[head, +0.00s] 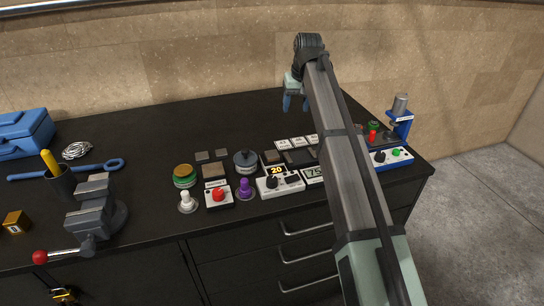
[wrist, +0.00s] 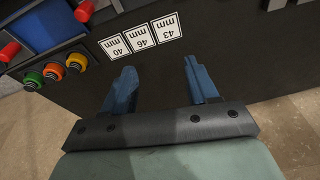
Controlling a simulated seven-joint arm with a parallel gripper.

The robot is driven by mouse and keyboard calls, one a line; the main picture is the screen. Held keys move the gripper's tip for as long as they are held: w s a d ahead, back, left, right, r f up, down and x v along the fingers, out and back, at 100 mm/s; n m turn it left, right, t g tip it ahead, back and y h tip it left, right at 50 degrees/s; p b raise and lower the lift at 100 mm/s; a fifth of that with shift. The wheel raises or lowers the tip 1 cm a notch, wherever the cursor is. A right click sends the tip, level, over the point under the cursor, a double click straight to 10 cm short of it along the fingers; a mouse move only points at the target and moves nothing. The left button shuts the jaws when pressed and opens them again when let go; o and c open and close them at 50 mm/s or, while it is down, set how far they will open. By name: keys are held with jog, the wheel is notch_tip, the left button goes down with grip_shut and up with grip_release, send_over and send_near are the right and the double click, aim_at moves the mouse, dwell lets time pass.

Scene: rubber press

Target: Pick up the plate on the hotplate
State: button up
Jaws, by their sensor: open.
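My gripper (head: 294,104) hangs above the back of the black bench, its blue fingers pointing down. In the wrist view the fingers (wrist: 160,82) are apart with nothing between them. A dark flat slab (head: 300,157), possibly the hotplate with its plate, lies behind a white box with a "75" display (head: 314,175), partly behind my arm. I cannot tell a separate plate on it. No plate shows clearly in the wrist view.
Three white size cards (wrist: 140,35) lie on the bench; a blue device with coloured knobs (wrist: 50,72) is beside them. A red button box (head: 219,195), purple knob (head: 245,188) and grey vise (head: 94,207) stand left. The back middle of the bench is clear.

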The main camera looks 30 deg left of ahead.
jog(key=n+g+h, duration=0.1)
jog(key=g+h, duration=0.1)
send_over(272, 154)
notch_tip(272, 154, down, 13)
jog(key=shift+w, duration=0.1)
dwell(0.5)
jog(key=c, duration=1)
